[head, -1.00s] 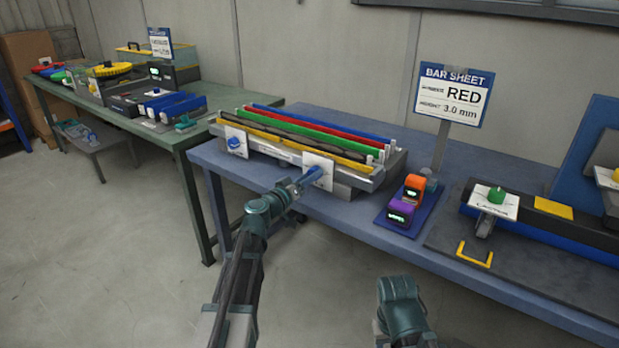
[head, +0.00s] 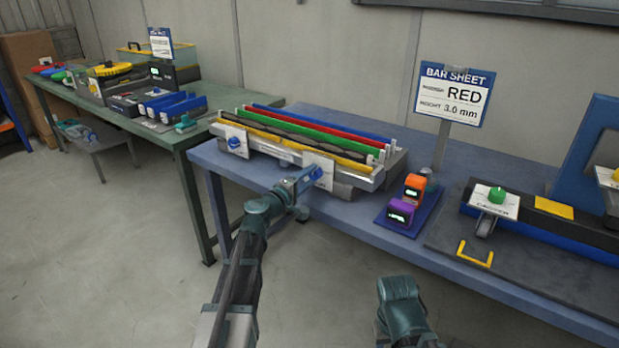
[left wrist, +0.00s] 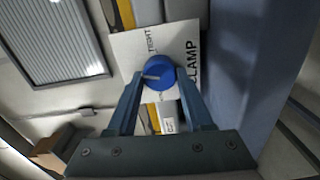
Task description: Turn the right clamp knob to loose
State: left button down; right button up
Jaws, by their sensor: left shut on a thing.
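The right clamp plate (head: 318,162) is white, at the right front of the bar rack (head: 360,179). Its round blue knob (left wrist: 157,73) shows in the left wrist view, with a grey mark pointing left. The plate there (left wrist: 128,50) reads TIGHT above the knob and CLAMP to its right; any loose label is not readable. My left gripper (head: 314,175) is shut on the knob, one blue finger on each side in the left wrist view (left wrist: 159,78). The left clamp knob (head: 234,142) is also blue. My right arm shows at the bottom, without its fingers.
Coloured bars (head: 320,132) lie in the rack. A bar sheet sign (head: 450,93) reads RED, 3.0 mm. Orange and purple devices (head: 401,212) stand right of the rack. A green-knobbed fixture (head: 497,195) is further right. The table's front strip (head: 350,212) is mostly clear.

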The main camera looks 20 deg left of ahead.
pick_arm(q)
jog(key=n, duration=0.5)
jog(key=shift+n, duration=0.3)
jog(key=n, duration=0.5)
jog(key=shift+f, duration=0.1)
jog(key=n, duration=0.5)
jog(key=shift+s+d+n, duration=0.1)
jog(key=shift+n, duration=2.5)
jog(key=shift+c, duration=1.5)
grip_release()
jog(key=v, duration=1.3)
jog(key=shift+s, duration=0.4)
